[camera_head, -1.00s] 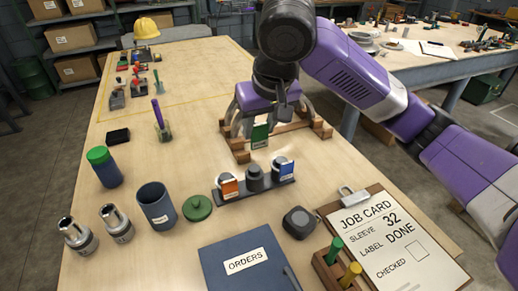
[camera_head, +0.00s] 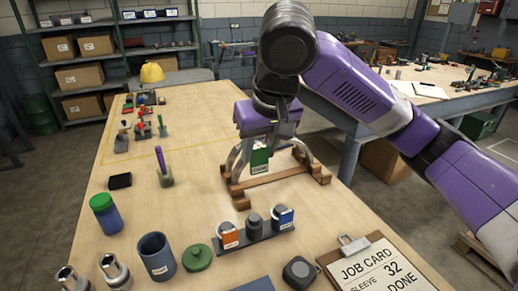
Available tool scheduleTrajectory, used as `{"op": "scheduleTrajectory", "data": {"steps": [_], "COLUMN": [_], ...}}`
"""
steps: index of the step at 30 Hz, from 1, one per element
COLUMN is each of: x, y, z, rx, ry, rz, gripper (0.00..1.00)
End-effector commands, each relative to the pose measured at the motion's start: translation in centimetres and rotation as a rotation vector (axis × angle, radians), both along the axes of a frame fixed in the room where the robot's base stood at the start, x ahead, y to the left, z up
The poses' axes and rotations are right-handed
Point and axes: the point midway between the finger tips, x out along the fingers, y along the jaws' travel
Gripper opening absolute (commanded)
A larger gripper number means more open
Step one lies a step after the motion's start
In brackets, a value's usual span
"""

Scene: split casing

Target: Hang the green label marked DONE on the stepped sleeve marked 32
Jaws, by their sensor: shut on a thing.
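My gripper (camera_head: 262,142) is shut on the green label (camera_head: 259,158), which hangs upright below the fingers with a white strip of unreadable print. It is just above the wooden rack (camera_head: 275,179). A dark rail in front of the rack carries three stepped sleeves: the left one (camera_head: 228,230) wears an orange label, the middle one (camera_head: 254,226) shows no label, and the right one (camera_head: 280,212) wears a blue label. I cannot read any number on the sleeves. The job card (camera_head: 376,272) reads sleeve 32, label DONE.
A blue cup (camera_head: 156,257), a green lid (camera_head: 197,258), a green-capped jar (camera_head: 105,213) and metal sockets (camera_head: 115,272) stand left of the sleeves. A dark rounded box (camera_head: 299,272) lies in front.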

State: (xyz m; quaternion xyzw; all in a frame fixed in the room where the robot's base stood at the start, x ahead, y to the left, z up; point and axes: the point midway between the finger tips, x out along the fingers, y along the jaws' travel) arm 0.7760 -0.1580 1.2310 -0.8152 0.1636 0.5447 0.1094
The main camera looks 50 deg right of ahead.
Motion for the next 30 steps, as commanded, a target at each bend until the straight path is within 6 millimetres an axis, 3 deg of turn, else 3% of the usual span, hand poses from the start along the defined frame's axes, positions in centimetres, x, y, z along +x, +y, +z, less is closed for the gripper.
{"op": "scheduleTrajectory", "data": {"steps": [15, 30], "x": [0.0, -0.3], "y": [0.0, -0.7], "z": [2.2, 1.7], "rx": [0.0, 0.0], "ry": [0.0, 0.0], "rz": [0.0, -0.015], "gripper": [0.0, 0.0]}}
